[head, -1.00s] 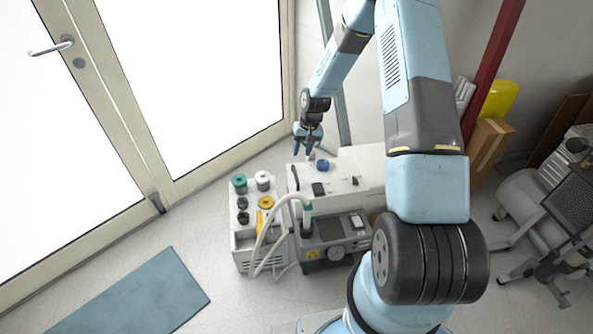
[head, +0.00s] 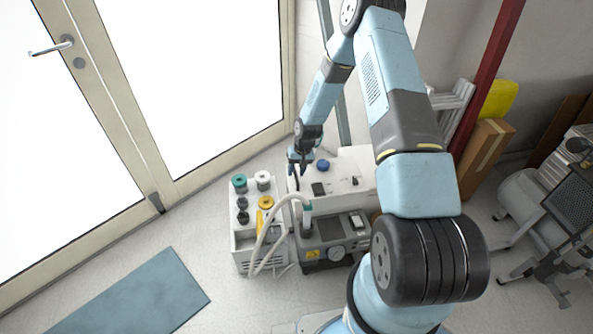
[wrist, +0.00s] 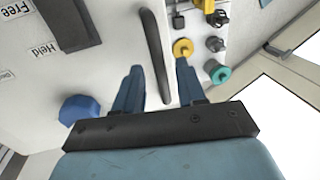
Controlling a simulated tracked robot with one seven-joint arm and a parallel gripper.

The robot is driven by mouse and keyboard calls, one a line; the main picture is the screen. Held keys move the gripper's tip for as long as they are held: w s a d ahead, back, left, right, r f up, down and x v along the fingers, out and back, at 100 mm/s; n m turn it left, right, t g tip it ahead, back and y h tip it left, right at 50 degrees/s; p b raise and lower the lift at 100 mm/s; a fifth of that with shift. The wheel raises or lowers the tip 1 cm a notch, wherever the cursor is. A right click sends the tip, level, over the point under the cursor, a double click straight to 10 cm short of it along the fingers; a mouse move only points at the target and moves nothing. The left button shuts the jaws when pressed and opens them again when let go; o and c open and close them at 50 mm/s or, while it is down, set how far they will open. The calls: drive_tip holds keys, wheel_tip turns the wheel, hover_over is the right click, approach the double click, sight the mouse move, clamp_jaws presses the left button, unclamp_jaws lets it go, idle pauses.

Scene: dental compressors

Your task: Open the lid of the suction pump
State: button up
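The white machine (head: 352,160), which I take to be the suction pump, stands on the floor beside the glazed door. A black bar handle (wrist: 153,50) runs along its white top in the wrist view. The top looks closed. My gripper (head: 300,170) is over the machine's left end, pointing down. In the wrist view my gripper (wrist: 159,66) is open, its two blue fingers apart, with the handle showing in the gap between them. I cannot tell whether the fingers touch it. A blue knob (wrist: 78,110) is left of the fingers; it also shows in the head view (head: 323,165).
A unit with green, white and yellow caps (head: 240,218) adjoins on the left. A grey compressor with a gauge (head: 335,240) and a pale hose (head: 262,235) are in front. A cardboard box (head: 484,158) and office chair (head: 535,205) stand right.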

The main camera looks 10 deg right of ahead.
drive_tip(key=shift+c, duration=0.5)
clamp_jaws()
